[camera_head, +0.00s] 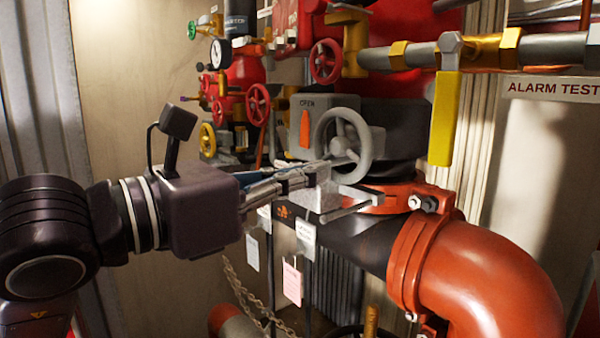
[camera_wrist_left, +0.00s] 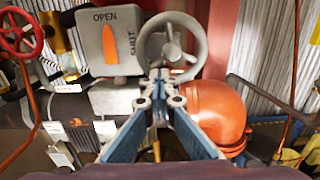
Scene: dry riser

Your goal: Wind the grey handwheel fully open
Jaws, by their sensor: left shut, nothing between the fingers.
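The grey handwheel (camera_head: 365,138) stands on the side of a grey gearbox (camera_head: 378,143), with its rim and spokes showing. It also shows in the left wrist view (camera_wrist_left: 173,50). Beside it is a grey indicator box (camera_head: 325,104) marked OPEN at the top and SHUT at the side. Its orange pointer (camera_head: 304,128) is upright, its tip under OPEN. My left gripper (camera_head: 350,161) is shut and empty, its fingertips at the wheel's lower part. I cannot tell whether they touch the rim or sit between spokes. My right gripper is not in view.
A large orange-red pipe elbow (camera_head: 480,275) lies below and right of the wheel. A yellow lever (camera_head: 444,118) hangs from a pipe at the upper right. Red handwheels (camera_head: 257,104) and a gauge (camera_head: 220,53) stand behind. Tags (camera_head: 292,283) and a chain hang below.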

